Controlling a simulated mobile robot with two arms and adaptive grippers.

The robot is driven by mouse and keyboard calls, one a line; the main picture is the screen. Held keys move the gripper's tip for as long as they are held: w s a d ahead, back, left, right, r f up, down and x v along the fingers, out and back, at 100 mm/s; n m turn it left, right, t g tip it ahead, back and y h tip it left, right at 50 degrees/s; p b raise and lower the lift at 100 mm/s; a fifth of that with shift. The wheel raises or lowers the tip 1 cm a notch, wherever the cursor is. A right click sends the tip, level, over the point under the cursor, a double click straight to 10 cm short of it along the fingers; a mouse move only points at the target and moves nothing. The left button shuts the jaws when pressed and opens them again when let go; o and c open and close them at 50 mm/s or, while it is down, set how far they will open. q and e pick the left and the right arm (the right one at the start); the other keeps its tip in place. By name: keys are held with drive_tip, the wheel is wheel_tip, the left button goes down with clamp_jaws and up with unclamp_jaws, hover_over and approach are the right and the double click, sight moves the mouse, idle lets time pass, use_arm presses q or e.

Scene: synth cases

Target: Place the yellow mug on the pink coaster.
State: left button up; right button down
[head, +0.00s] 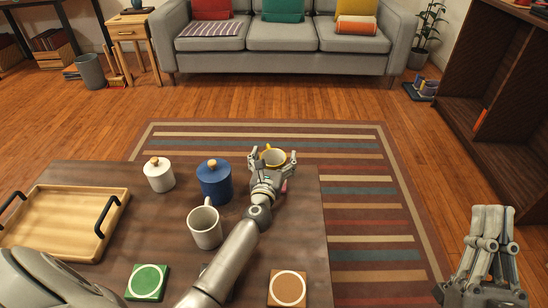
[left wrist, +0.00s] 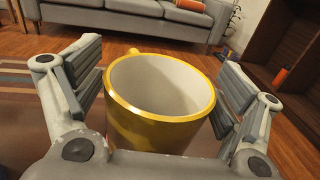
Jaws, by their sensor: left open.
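The yellow mug (head: 273,157) stands near the far right edge of the dark wooden table. My left gripper (head: 272,160) is open, with its fingers on either side of the mug. In the left wrist view the yellow mug (left wrist: 160,95) is upright and empty between the spread fingers (left wrist: 165,90), with gaps visible on both sides. A small pink patch (head: 284,187) shows beside my left gripper; most of it is hidden, so I cannot tell whether it is the pink coaster. My right gripper (head: 491,218) is at the lower right, off the table, fingers upward.
A blue lidded jar (head: 214,183), a white lidded jar (head: 158,174) and a white mug (head: 205,228) stand left of my left arm. A green coaster (head: 147,283) and a brown coaster (head: 287,289) lie near the front. A wooden tray (head: 62,222) is at left.

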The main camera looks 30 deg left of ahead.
use_arm(q)
drive_tip(key=shift+r, duration=0.15)
drive_tip(key=v, duration=1.2)
drive_tip(key=s+d+r+n+t+h, duration=0.1)
drive_tip(key=s+d+r+n+h, duration=0.2)
drive_tip(key=r+n, duration=0.5)
drive_tip(key=s+d+r+n+t+h, duration=0.2)
drive_tip(key=s+d+r+n+h, duration=0.2)
drive_tip(key=n, duration=0.8)
drive_tip(key=s+d+r+n+t+h, duration=0.2)
drive_tip(key=s+d+r+n+h, duration=0.2)
drive_tip(key=d+r+n, duration=0.3)
wheel_tip(320, 180, up, 5)
drive_tip(key=n+p, duration=0.1)
drive_tip(key=n, duration=0.1)
drive_tip(key=shift+d+n, duration=0.2)
drive_tip(key=shift+n, duration=0.2)
use_arm(e)
drive_tip(key=w+f+g, duration=0.2)
drive_tip(key=f, duration=0.1)
drive_tip(key=shift+f+g+h, duration=0.15)
drive_tip(key=shift+g+h, duration=0.15)
use_arm(q)
drive_tip(key=shift+s+f, duration=0.15)
